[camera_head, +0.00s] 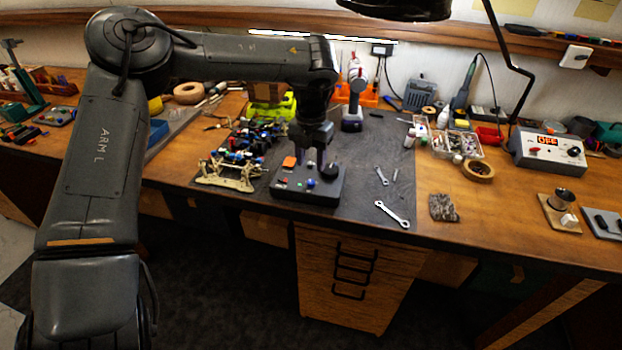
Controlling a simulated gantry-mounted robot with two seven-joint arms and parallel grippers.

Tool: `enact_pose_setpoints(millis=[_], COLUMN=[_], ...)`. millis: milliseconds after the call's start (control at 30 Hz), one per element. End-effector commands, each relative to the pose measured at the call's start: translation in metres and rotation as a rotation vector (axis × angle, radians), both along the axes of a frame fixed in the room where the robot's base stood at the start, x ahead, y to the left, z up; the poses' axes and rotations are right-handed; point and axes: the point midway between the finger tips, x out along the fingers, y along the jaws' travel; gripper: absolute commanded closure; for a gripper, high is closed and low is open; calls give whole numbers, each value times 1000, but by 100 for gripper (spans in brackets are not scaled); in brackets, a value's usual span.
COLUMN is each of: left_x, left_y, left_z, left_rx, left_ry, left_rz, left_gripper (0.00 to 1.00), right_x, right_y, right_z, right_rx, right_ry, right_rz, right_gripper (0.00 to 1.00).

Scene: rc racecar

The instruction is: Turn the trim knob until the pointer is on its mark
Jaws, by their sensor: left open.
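A dark control box (308,190) lies on the grey mat near the front edge of the bench. It has an orange piece at its upper left, a red button, a blue knob and a round black knob (331,171) on its right side. The pointer and its mark are too small to make out. My left gripper (313,161) comes down from above, fingers pointing down, open over the back of the box, just left of the black knob. I cannot tell whether a finger touches the knob. My right gripper is not in view.
A drill (354,100) stands behind. Wrenches (391,213) lie to the right on otherwise clear mat. A power supply (547,150) and parts trays stand farther right.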

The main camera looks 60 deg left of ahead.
Motion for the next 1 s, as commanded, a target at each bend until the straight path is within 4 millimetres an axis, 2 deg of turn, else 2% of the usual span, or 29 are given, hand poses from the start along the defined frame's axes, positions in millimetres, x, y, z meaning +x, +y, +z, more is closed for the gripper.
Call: enact_pose_setpoints(millis=[33,200,400,833,867,1000], left_x=[-1,-1,0,0,0,0], left_y=[0,0,0,0,0,0], left_z=[-11,-37,-57,-65,-65,-65], left_rx=[-3,-3,-1,-1,-1,-1], left_ry=[3,3,0,-1,-1,-1], left_rz=[0,1,1,1,1,1], left_gripper=[52,52,52,52,53,75], right_x=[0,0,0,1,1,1], right_y=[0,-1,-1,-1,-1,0], right_z=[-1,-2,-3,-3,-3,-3], right_rx=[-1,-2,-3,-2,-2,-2], right_ry=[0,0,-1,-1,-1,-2], right_rz=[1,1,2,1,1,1], right_gripper=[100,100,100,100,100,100])
